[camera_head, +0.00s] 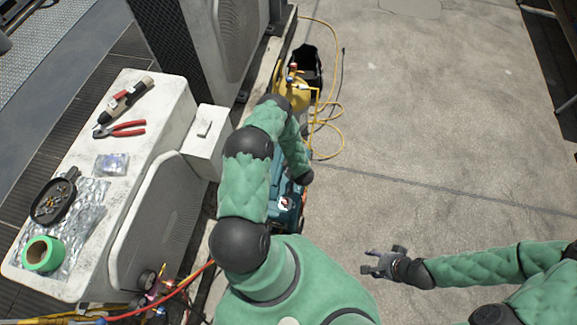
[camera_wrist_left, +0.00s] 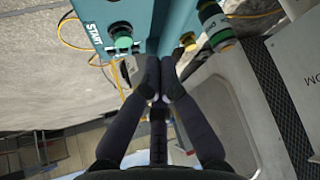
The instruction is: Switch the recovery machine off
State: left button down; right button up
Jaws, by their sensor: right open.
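The recovery machine is a teal box (camera_head: 287,207) on the ground beside the condensers, partly covered by my left arm in the head view. In the left wrist view its teal panel (camera_wrist_left: 180,18) is close up, with a START label (camera_wrist_left: 94,35) and a round green button (camera_wrist_left: 123,38). My left gripper (camera_wrist_left: 161,75) has its fingers together, pointing at the panel to the right of and below the green button; I cannot tell whether they touch it. It is hidden in the head view. My right gripper (camera_head: 383,262) is open and empty over bare concrete.
A white condenser (camera_head: 150,95) at left carries pliers (camera_head: 120,130), green tape (camera_head: 42,254) and a black tray (camera_head: 53,201). A yellow cylinder (camera_head: 291,92) with yellow hoses stands beyond the machine. Concrete to the right is clear.

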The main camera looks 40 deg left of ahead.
pick_arm(q)
jog(key=v, duration=0.1)
jog(key=p+v, duration=0.1)
jog(key=v, duration=0.1)
jog(key=s+v, duration=0.1)
jog(key=v, duration=0.1)
jog(key=shift+d+f, duration=0.25)
jog(key=shift+d, duration=0.1)
pick_arm(e)
notch_tip(320, 180, up, 2)
pick_arm(q)
jog(key=shift+d, duration=0.1)
pick_arm(e)
jog(key=shift+d, duration=0.1)
